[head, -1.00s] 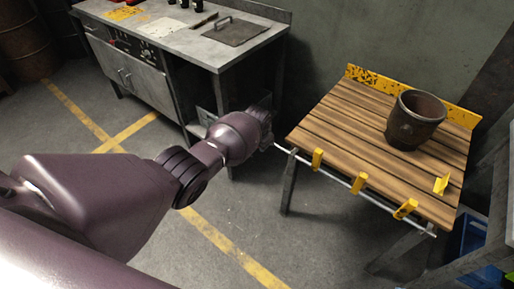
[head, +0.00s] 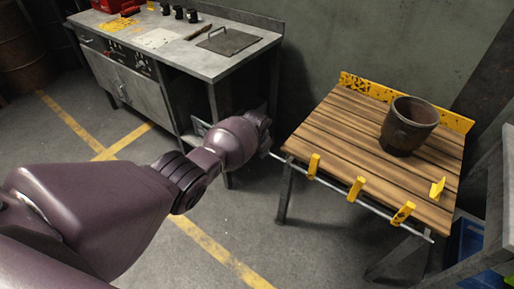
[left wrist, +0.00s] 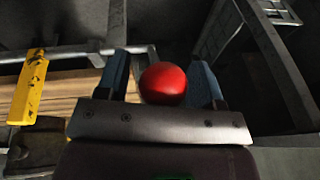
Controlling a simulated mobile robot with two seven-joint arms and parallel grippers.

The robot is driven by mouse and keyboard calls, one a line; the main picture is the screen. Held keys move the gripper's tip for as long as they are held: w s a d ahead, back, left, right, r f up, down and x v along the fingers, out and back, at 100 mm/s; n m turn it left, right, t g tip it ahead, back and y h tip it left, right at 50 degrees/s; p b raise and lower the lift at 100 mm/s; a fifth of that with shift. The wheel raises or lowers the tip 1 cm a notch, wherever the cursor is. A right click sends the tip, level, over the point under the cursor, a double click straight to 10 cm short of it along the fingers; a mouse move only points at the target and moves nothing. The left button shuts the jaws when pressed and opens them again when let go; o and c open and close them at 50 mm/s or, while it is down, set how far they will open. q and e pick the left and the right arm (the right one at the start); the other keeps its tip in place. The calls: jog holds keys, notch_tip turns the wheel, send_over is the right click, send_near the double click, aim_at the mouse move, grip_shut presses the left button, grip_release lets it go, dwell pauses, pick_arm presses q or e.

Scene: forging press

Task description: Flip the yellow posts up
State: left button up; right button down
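Three yellow posts sit along a thin metal rod (head: 332,187) at the front edge of the wooden table: a left post (head: 314,165), a middle post (head: 356,188) and a right post (head: 402,213) that leans over. My left gripper (head: 268,145) is at the rod's left end, seen from behind. In the left wrist view its two blue fingers (left wrist: 162,68) stand apart with a red ball (left wrist: 163,83) between them. I cannot tell whether both fingers touch the ball. A worn yellow post (left wrist: 30,88) shows at the left there. My right gripper is out of view.
The wooden table (head: 340,125) carries a rusty bucket (head: 408,125), a small yellow piece (head: 437,188) and a yellow back rail (head: 365,85). A grey workbench (head: 185,50) stands at the back left. Open floor lies between them.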

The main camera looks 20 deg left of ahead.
pick_arm(q)
jog(key=shift+s+r, duration=0.1)
jog(key=shift+r, duration=0.3)
jog(key=p+v, duration=0.5)
jog(key=v, duration=0.3)
jog(key=shift+s+r, duration=0.1)
jog(key=shift+r, duration=0.15)
jog(key=shift+s+r, duration=0.25)
jog(key=shift+r, duration=0.45)
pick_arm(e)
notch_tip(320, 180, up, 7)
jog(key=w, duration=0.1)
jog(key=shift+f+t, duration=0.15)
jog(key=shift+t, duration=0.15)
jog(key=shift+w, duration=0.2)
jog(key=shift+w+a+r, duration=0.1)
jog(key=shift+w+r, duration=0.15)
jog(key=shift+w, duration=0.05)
pick_arm(q)
jog(key=shift+w, duration=0.1)
